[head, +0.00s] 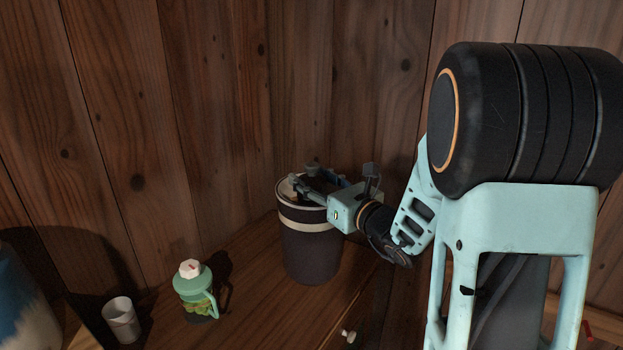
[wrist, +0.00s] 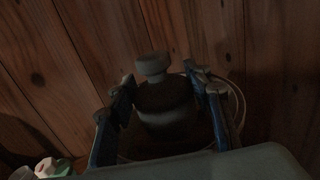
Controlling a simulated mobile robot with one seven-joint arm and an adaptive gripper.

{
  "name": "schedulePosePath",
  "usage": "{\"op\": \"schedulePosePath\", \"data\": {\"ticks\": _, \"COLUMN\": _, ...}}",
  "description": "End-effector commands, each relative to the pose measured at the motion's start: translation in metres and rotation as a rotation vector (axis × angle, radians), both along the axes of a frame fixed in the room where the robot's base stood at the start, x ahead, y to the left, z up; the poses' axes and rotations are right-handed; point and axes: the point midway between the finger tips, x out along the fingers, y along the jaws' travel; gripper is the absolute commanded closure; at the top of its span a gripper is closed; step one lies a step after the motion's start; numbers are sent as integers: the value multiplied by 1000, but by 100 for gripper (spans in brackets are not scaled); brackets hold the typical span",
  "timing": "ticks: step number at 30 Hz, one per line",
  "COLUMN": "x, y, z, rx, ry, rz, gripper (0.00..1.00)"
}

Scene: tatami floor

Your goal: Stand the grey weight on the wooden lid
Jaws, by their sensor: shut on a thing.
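The grey weight (wrist: 164,95), a squat body with a knob on top, is upright between the two fingers of my gripper (wrist: 162,88) in the wrist view. My gripper is shut on it. In the head view my gripper (head: 312,180) is over the top of a dark crock (head: 311,255) with a cream band. A small tan patch inside the crock's rim may be the wooden lid (head: 287,190); the gripper hides most of it. I cannot tell whether the weight touches the lid.
The crock stands on a wooden cabinet top (head: 250,285) against a plank wall (head: 215,110). A blue and white vessel (head: 22,305) is at the far left.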

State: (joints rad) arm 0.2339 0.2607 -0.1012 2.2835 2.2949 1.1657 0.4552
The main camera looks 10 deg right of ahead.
Motion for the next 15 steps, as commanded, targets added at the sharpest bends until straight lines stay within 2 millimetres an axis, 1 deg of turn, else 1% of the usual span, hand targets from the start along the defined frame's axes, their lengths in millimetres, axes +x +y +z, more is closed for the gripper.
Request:
{"op": "schedulePosePath", "data": {"ticks": 2, "x": 1, "y": 0, "z": 2, "rx": 1, "ry": -10, "rz": 1, "gripper": 100}}
{"op": "schedulePosePath", "data": {"ticks": 3, "x": 0, "y": 0, "z": -1, "rx": 0, "ry": 0, "rz": 0, "gripper": 50}}
{"op": "schedulePosePath", "data": {"ticks": 6, "x": 0, "y": 0, "z": -1, "rx": 0, "ry": 0, "rz": 0, "gripper": 39}}
{"op": "schedulePosePath", "data": {"ticks": 7, "x": 0, "y": 0, "z": -1, "rx": 0, "ry": 0, "rz": 0, "gripper": 37}}
{"op": "schedulePosePath", "data": {"ticks": 15, "x": 0, "y": 0, "z": -1, "rx": 0, "ry": 0, "rz": 0, "gripper": 37}}
